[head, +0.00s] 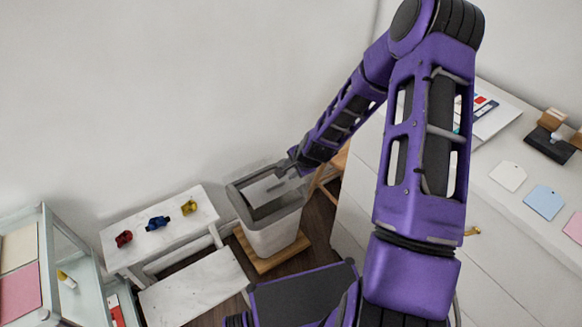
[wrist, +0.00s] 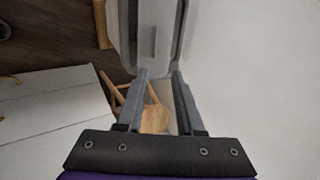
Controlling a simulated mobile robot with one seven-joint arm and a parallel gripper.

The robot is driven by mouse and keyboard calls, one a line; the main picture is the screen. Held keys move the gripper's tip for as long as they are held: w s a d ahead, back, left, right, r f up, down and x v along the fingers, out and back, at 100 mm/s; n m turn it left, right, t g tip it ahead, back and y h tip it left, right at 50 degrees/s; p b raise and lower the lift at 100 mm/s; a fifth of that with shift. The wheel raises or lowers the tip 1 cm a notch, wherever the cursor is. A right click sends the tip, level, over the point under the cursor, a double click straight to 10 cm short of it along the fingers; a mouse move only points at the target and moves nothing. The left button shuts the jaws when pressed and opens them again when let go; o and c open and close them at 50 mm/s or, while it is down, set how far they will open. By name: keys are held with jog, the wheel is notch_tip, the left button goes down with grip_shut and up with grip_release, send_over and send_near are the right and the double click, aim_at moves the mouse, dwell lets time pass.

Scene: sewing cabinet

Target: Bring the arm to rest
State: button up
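My purple arm (head: 420,185) reaches out from the right foreground, bends at the top and slopes down toward the back. My gripper (head: 280,172) is at its end, over the back right part of the light grey bin in the head view. In the wrist view the two fingers of my gripper (wrist: 159,76) stand apart with nothing held between them; a wooden stool shows through the gap. The bin (head: 272,232) stands on a wooden base. Its rim (wrist: 184,30) lies beyond the fingertips in the wrist view. I cannot tell the gap between fingers and bin.
A white cabinet (head: 360,200) stands right of the bin, with cards and a dark stand on top. A white bench (head: 185,235) with red, blue and yellow items is left. A glass-sided case (head: 75,240) is far left.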

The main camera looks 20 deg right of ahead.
jog(key=shift+s+r, duration=0.2)
jog(key=shift+r, duration=0.15)
